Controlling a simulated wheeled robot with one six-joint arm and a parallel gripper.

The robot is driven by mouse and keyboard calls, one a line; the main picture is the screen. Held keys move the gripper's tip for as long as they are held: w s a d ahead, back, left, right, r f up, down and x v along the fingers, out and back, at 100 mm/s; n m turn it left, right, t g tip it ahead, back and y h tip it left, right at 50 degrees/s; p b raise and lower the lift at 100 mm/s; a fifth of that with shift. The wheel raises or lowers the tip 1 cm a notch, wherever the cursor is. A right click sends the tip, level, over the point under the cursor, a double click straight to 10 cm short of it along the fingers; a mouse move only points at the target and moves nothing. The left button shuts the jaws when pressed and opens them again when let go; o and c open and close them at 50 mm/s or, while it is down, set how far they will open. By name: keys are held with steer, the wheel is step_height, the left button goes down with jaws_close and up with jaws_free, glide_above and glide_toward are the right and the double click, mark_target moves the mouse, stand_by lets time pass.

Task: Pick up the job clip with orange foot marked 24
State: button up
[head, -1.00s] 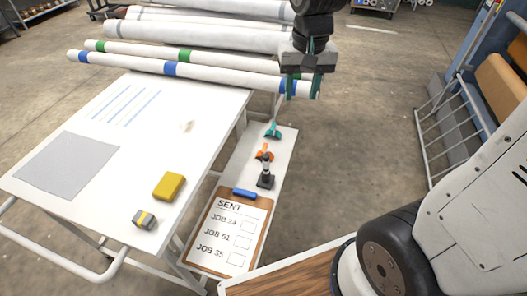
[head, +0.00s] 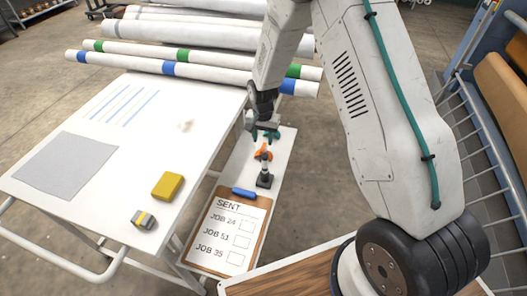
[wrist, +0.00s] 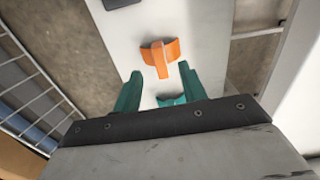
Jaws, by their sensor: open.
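An orange clip (head: 263,153) lies on the narrow white shelf (head: 287,150) beside the table. In the wrist view the orange clip (wrist: 160,55) lies just beyond my fingertips, with an upright tab on a curved foot. I cannot read a number on it. My gripper (head: 264,131) is open above the far part of the shelf. Its two teal fingers also show in the wrist view (wrist: 160,82), with nothing held between them. A teal clip (wrist: 171,100) lies under the gripper, nearer the palm and partly hidden by it.
A small black upright object (head: 265,179) stands close in front of the orange clip. A clipboard (head: 228,232) headed SENT and a blue bar (head: 243,192) lie nearer. The white table (head: 110,160), with a yellow block (head: 168,186), borders the shelf's left. White rolls (head: 215,60) lie behind.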

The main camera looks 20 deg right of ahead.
mark_target(263, 147)
steer(key=f, duration=0.6)
steer(key=shift+w+d+f, duration=0.1)
steer(key=shift+w+d, duration=0.1)
steer(key=shift+w, duration=0.1)
jaws_close()
